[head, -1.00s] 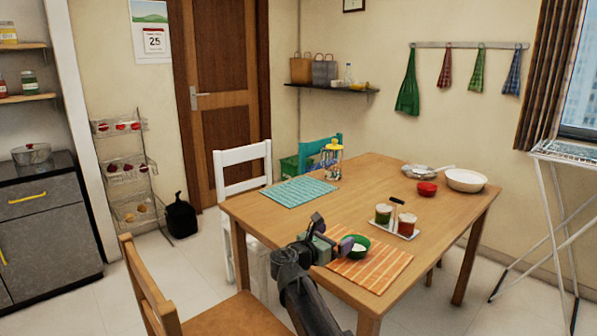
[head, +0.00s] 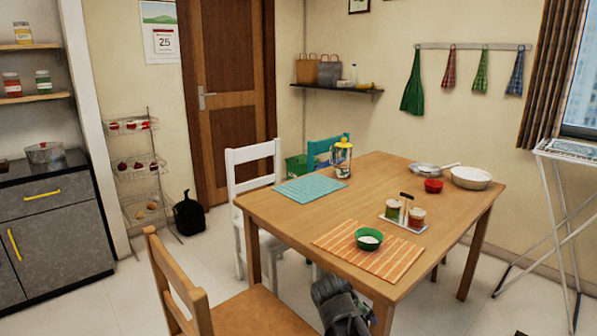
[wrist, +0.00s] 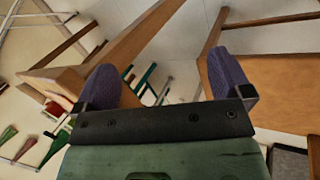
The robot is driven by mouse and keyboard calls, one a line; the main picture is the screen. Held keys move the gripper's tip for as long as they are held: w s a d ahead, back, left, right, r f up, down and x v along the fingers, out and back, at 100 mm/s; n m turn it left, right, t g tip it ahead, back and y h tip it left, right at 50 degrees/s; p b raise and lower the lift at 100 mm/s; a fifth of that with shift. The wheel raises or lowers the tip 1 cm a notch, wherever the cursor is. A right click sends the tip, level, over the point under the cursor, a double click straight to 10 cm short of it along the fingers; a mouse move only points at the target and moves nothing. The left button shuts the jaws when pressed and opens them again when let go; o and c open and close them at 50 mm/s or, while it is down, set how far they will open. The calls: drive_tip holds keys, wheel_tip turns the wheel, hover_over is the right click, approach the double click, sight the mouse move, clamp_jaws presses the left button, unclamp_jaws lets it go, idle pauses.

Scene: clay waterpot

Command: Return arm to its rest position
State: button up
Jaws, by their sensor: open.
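My arm shows at the bottom of the head view, low beside the near edge of the table (head: 262,215); its gripper is out of sight there. In the wrist view my gripper (wrist: 172,85) has its two purple fingertips wide apart with nothing between them. The wrist picture is tilted and shows the wooden table's edge and legs close by, and a wooden chair part at the right. I cannot tell the exact gap between the gripper and the table.
A wooden chair (head: 250,315) stands at the near left, a white chair (head: 252,158) behind.

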drive_tip(key=s+d+f+m+g+y, duration=0.1)
drive_tip(key=s+d+m+y, duration=0.15)
drive_tip(key=s, duration=0.25)
drive_tip(key=s+d+f+m+g+y, duration=0.1)
drive_tip(key=s+m+y, duration=0.2)
drive_tip(key=s, duration=0.2)
wheel_tip(320, 180, up, 24)
drive_tip(key=p, duration=2.4)
drive_tip(key=shift+w, duration=0.15)
drive_tip(key=shift+r+h, duration=0.1)
drive_tip(key=shift+h, duration=0.15)
